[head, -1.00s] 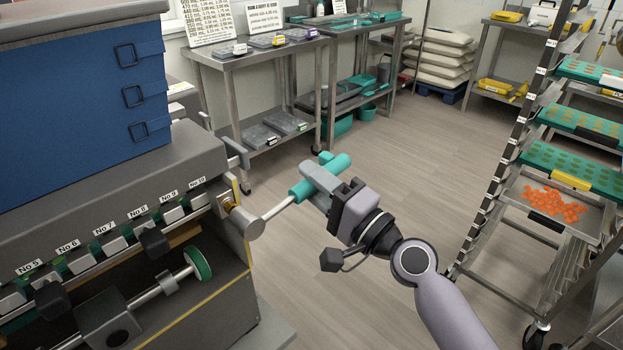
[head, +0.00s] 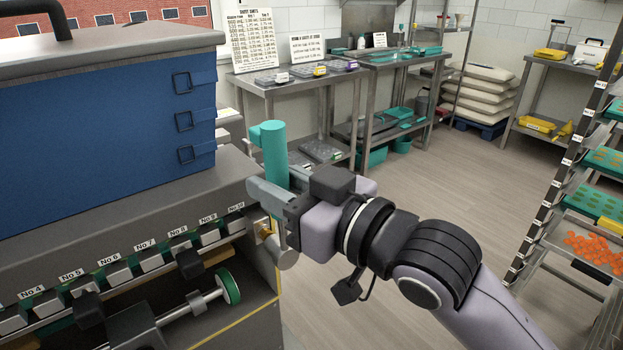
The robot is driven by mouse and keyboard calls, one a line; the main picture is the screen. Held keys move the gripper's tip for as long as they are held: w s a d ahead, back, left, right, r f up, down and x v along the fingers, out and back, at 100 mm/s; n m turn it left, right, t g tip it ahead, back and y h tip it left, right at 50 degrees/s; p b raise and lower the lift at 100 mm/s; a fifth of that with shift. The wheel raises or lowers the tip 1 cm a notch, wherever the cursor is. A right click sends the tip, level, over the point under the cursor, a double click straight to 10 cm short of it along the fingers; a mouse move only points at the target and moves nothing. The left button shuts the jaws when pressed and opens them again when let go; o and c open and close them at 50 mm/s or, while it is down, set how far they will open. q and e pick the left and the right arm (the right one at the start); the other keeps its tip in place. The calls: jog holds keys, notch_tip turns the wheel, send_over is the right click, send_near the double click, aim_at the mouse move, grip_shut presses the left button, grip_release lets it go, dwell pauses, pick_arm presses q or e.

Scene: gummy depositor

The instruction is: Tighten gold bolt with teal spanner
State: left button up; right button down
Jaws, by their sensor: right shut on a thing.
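My right gripper (head: 268,190) is shut on the teal spanner (head: 275,150), at the machine's right end. The spanner's teal handle stands roughly upright, its top showing above the fingers. The gold bolt (head: 264,228) shows as a small golden patch beside the socket, partly hidden. I cannot tell how fully the socket sits on it. My left gripper is not in view.
The depositor's blue hopper (head: 100,130) stands above a row of numbered grey blocks. A green-rimmed handwheel (head: 230,287) is below the spanner. A steel table (head: 290,82) is behind. A tray rack (head: 560,150) stands at right, with clear floor between.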

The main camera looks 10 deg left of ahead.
jog(key=w+d+f+m+y+p, duration=0.1)
jog(key=w+d+m+p, duration=0.2)
jog(key=w+m+p, duration=0.2)
jog(key=shift+w+d+f+m+t+p, duration=0.15)
jog(key=shift+d+m+t+p, duration=0.2)
jog(key=shift+m+p, duration=0.25)
jog(key=shift+a, duration=0.15)
dwell(0.4)
jog(key=w+d+f+m+t, duration=0.1)
jog(key=w+f+m+t, duration=0.1)
jog(key=w+f+m, duration=0.3)
jog(key=shift+d+m+b, duration=0.35)
jog(key=shift+m, duration=0.85)
jog(key=shift+d, duration=0.1)
